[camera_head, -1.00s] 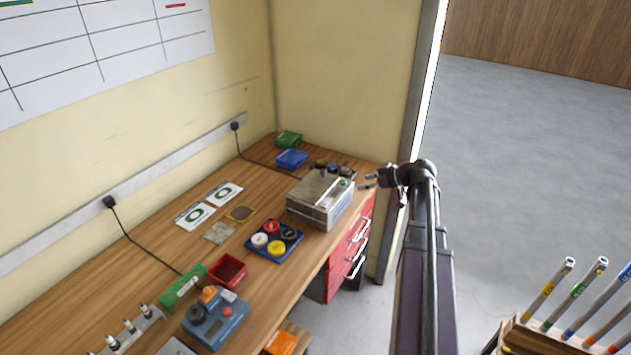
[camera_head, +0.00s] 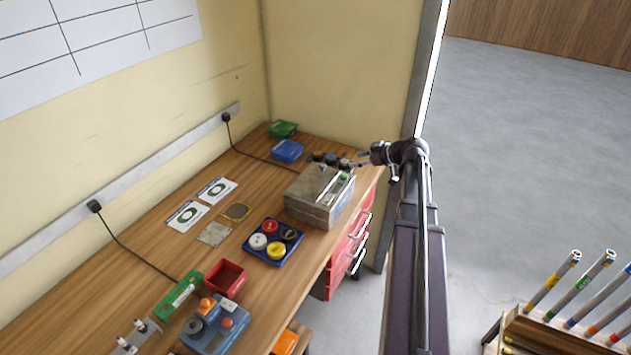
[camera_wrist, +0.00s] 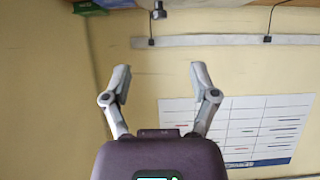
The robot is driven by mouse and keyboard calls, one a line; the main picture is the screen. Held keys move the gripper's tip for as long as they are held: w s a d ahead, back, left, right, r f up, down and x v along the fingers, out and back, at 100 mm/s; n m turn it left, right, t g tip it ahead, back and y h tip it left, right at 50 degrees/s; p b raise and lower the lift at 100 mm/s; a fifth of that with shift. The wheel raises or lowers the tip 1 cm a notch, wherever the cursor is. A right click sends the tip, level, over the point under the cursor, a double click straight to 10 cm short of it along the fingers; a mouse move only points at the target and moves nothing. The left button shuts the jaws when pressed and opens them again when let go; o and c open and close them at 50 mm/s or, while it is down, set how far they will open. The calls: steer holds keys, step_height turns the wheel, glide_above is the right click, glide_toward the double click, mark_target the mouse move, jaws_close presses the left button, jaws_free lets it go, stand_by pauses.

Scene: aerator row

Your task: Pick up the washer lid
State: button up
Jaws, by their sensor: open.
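A grey metal box (camera_head: 307,208), which looks like the washer, stands near the right edge of the wooden bench. Its flat grey lid (camera_head: 312,184) lies on top, with a pale bar-like handle and a small green spot near its right side. My gripper (camera_head: 360,160) is beyond and to the right of the box, apart from the lid. In the wrist view my gripper (camera_wrist: 161,75) has its two fingers spread wide with nothing between them. The lid cannot be made out in the wrist view.
A blue tray (camera_head: 262,252) with several round coloured caps sits left of the box. Several small dark-capped jars (camera_head: 331,160) stand behind it, near my gripper. A blue box (camera_head: 287,150) and a green box (camera_head: 283,130) lie farther back. A wall is behind.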

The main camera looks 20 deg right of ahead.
mark_target(325, 165)
steer(key=b+x, duration=0.3)
steer(key=x, duration=0.4)
steer(key=shift+w+f+b, duration=0.2)
steer(key=shift+f+b, duration=0.05)
steer(key=shift+b, duration=0.15)
steer(key=shift+w+a+f, duration=0.1)
steer(key=shift+w+a, duration=0.25)
steer(key=shift+f, duration=0.1)
steer(key=b+x, duration=0.2)
steer(key=x, duration=0.2)
steer(key=shift+f+b, duration=0.1)
steer(key=shift+b, duration=0.2)
steer(key=shift+w+a+f, duration=0.15)
steer(key=shift+w+a, duration=0.2)
steer(key=shift+w, duration=0.05)
